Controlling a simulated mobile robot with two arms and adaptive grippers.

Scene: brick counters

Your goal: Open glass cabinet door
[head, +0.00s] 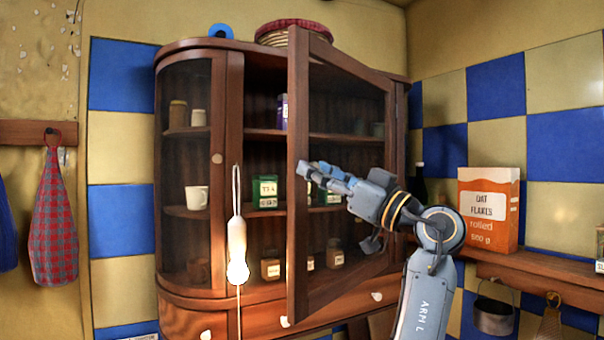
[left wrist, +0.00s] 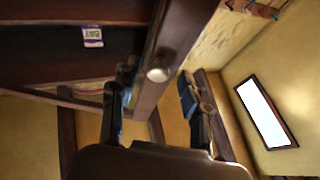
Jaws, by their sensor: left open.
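The glass cabinet (head: 235,130) is dark wood with a curved left side. Its glass door (head: 298,240) stands partly open, hinged at the right, its free edge swung out toward me. In the head view my left gripper (head: 318,174) is at the door's free edge, about mid-height. In the left wrist view the open left gripper (left wrist: 155,108) has its fingers on either side of the door's wooden upright, with a pale round knob (left wrist: 158,70) just beyond. I cannot tell whether the fingers touch the door. My right gripper is in neither view.
Jars and tins (head: 264,192) stand on the cabinet shelves. A basket (head: 293,33) sits on top. A white object (head: 237,250) hangs in front of the cabinet. An oat flakes box (head: 490,210) stands on the shelf (head: 545,268) at right, with a pot (head: 494,316) hanging below.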

